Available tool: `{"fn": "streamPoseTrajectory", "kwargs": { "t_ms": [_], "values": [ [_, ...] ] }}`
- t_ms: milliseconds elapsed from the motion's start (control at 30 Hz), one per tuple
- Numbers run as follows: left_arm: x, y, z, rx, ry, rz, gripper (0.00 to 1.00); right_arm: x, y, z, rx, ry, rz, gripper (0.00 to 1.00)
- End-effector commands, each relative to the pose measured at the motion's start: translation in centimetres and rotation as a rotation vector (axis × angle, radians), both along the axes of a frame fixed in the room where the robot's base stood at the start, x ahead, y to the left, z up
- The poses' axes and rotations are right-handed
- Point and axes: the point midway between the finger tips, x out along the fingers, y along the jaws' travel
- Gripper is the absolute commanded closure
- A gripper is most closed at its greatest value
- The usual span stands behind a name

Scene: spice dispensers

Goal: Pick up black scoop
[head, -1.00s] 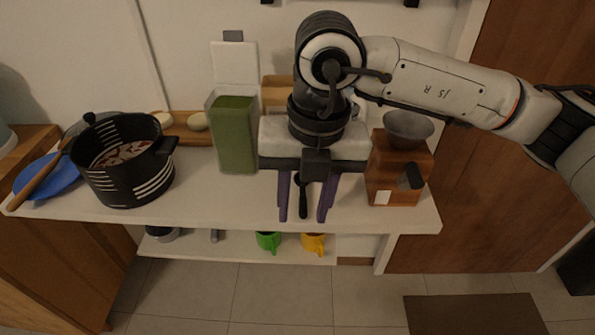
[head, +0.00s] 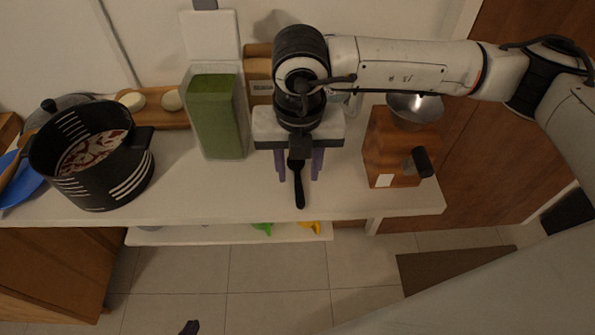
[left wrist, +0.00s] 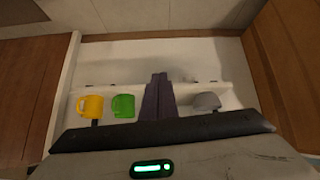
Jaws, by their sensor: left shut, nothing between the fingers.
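The black scoop (head: 299,190) is on the white counter, its handle pointing toward the front edge; its far end is hidden under my right gripper. My right gripper (head: 299,176) points down over the scoop, its purple fingers apart on either side of the handle. I see no finger touching the handle. My left gripper (head: 189,327) barely shows at the bottom edge of the head view, well in front of the counter. In the left wrist view its purple fingers (left wrist: 158,97) are together and empty.
On the counter (head: 225,195) stand a green-filled container (head: 217,115), a black pot (head: 90,160) and a wooden grinder (head: 392,150).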

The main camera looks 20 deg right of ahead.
Motion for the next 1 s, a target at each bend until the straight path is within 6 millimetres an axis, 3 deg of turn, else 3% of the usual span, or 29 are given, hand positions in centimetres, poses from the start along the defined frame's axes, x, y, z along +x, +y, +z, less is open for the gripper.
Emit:
{"fn": "streamPoseTrajectory", "kwargs": {
  "t_ms": [133, 400, 600, 1000],
  "values": [
    [0.6, 0.0, 0.6, -0.001, -0.013, 0.0, 1.0, 0.2, -0.1, -1.5, -0.001, 0.0, -0.002, 0.64],
    [1.1, 0.0, 0.8, -0.001, -0.023, 0.0, 1.0, 0.3, -0.1, -1.7, 0.0, -0.001, -0.001, 0.65],
    [1.0, 0.0, 0.8, -0.001, -0.021, 0.0, 1.0, 0.3, -0.1, -1.7, 0.0, -0.001, -0.001, 0.99],
    [0.5, 0.0, 0.4, 0.0, -0.012, 0.0, 1.0, 0.4, 0.0, -0.9, 0.002, -0.004, -0.001, 1.0]
  ]
}}
